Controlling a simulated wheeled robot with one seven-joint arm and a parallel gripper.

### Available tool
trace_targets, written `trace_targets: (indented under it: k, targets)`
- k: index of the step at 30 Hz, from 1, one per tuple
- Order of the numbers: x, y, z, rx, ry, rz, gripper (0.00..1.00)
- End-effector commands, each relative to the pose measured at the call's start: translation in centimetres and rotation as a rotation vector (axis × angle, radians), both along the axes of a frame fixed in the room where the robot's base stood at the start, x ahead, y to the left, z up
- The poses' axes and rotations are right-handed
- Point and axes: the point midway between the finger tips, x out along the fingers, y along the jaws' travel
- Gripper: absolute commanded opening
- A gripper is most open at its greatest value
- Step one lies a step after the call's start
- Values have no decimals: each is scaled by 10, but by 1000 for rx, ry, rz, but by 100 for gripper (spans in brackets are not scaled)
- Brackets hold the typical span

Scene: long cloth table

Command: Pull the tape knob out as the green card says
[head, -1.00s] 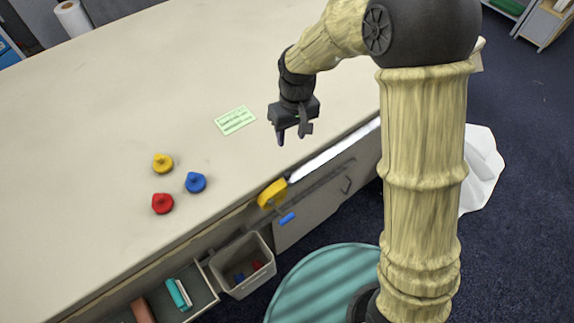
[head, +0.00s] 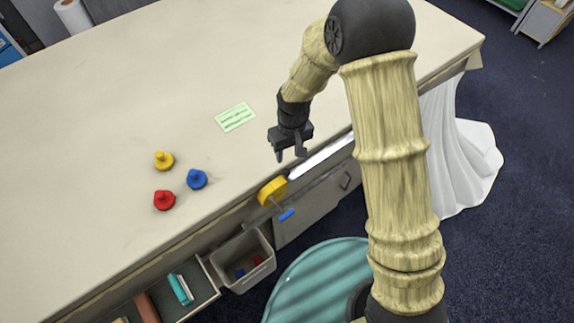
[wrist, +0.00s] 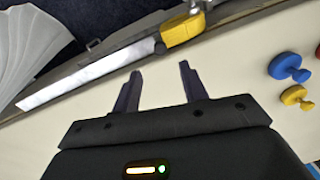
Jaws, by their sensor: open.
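The green card (head: 235,117) lies on the table with printed lines too small to read. A yellow housing (head: 272,191) sits at the table's front edge, with a thin rod and a blue handle (head: 286,215) below it. A pale strip (head: 322,155) runs along the edge, right of the housing. In the wrist view, the yellow housing (wrist: 182,28) is at the top, with a dark piece beside it where the strip (wrist: 90,75) ends. I cannot tell which part is the tape knob. My gripper (head: 288,157) is open and empty, near the strip and apart from the housing.
Yellow (head: 164,160), blue (head: 197,179) and red (head: 164,200) knobs stand on the table at left. Below the edge are an open drawer (head: 205,295) and a grey bin (head: 243,279) with small red and blue pieces. White cloth (head: 455,150) hangs at right.

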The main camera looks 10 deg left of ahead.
Motion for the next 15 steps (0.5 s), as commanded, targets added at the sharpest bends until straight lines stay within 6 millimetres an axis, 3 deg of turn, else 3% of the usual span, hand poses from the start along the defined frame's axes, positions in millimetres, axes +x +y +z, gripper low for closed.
trace_targets:
  k: [15]
  targets:
    - [-3, 4, -74, -1, 2, 0, 43]
